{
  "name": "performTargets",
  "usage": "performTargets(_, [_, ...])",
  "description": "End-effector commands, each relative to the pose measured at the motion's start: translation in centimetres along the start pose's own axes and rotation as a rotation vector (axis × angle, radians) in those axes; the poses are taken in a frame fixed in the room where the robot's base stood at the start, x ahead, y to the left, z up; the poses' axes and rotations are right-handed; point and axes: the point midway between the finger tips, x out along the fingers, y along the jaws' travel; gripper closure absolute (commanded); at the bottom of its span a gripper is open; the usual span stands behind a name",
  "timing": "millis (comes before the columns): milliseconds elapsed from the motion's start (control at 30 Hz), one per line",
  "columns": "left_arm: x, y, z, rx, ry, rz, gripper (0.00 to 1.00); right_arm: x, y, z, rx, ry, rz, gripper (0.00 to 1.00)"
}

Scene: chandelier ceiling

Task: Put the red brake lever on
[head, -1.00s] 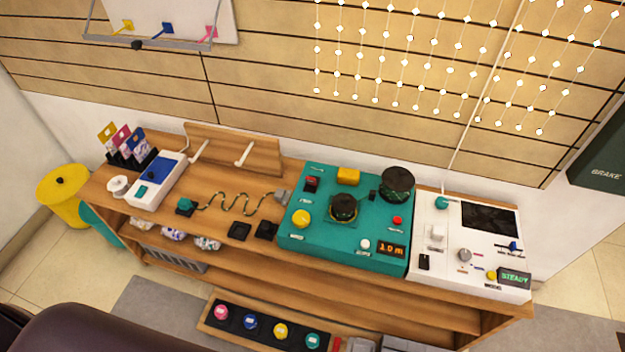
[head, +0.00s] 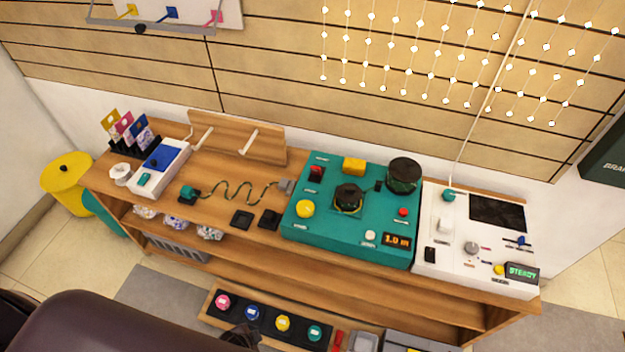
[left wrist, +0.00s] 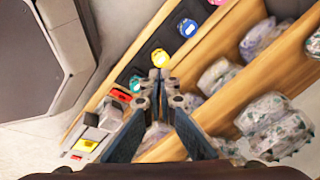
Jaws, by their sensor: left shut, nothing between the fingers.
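A dark green box (head: 606,160) with lettering that starts "BRA" stands at the right edge, cut off by the frame. No lever can be made out on its visible part. My left gripper (head: 241,334) shows at the bottom of the head view, over the low tray of coloured round buttons. In the left wrist view its fingers (left wrist: 158,88) are shut and empty, above the tray. A small red piece (head: 338,340) lies just right of the tray; I cannot tell whether it is the brake lever. My right gripper is not in view.
The wooden bench (head: 225,215) holds a teal console (head: 330,232) and a white console (head: 455,265). The low button tray (head: 212,308) lies in front. A yellow bin (head: 68,175) stands at the left. Wrapped bundles (left wrist: 268,125) sit on a shelf in the left wrist view.

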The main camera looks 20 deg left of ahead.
Motion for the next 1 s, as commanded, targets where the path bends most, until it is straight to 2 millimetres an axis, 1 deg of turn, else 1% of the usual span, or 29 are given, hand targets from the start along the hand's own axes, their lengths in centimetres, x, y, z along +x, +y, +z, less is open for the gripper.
performTargets(33, [-0.1,-1.9,-1.9,0.079,0.022,-0.032,1.0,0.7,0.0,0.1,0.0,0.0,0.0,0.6])
performTargets(100, [-1.0,-4.2,-4.3,0.186,0.043,-0.073,1.0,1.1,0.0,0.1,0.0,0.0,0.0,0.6])
performTargets(167, [-1.8,-6.1,-6.2,0.278,0.056,-0.11,1.0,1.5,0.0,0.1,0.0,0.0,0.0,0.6])
performTargets(200, [-2.5,-7.2,-7.6,0.338,0.065,-0.136,1.0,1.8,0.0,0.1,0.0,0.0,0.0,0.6])
performTargets(267, [-3.7,-8.9,-9.4,0.426,0.074,-0.175,1.0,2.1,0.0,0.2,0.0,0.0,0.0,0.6])
performTargets(400, [-6.9,-12.3,-13.6,0.623,0.087,-0.273,1.0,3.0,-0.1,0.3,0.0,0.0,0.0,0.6])
performTargets(500, [-9.5,-14.2,-16.2,0.75,0.089,-0.342,1.0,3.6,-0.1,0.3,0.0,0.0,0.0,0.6])
performTargets(600, [-12.1,-15.6,-18.4,0.862,0.084,-0.408,1.0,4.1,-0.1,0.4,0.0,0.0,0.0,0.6])
performTargets(767, [-16.7,-17.5,-21.4,1.026,0.067,-0.515,1.0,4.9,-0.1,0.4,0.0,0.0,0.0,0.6])
performTargets(867, [-20.0,-18.8,-23.4,1.166,0.042,-0.606,1.0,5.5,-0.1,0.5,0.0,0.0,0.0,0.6])
performTargets(900, [-20.7,-19.4,-24.0,1.251,0.019,-0.645,1.0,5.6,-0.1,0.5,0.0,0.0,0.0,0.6])
performTargets(1000, [-21.5,-20.7,-25.8,1.477,-0.049,-0.742,1.0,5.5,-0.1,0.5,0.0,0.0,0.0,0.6])
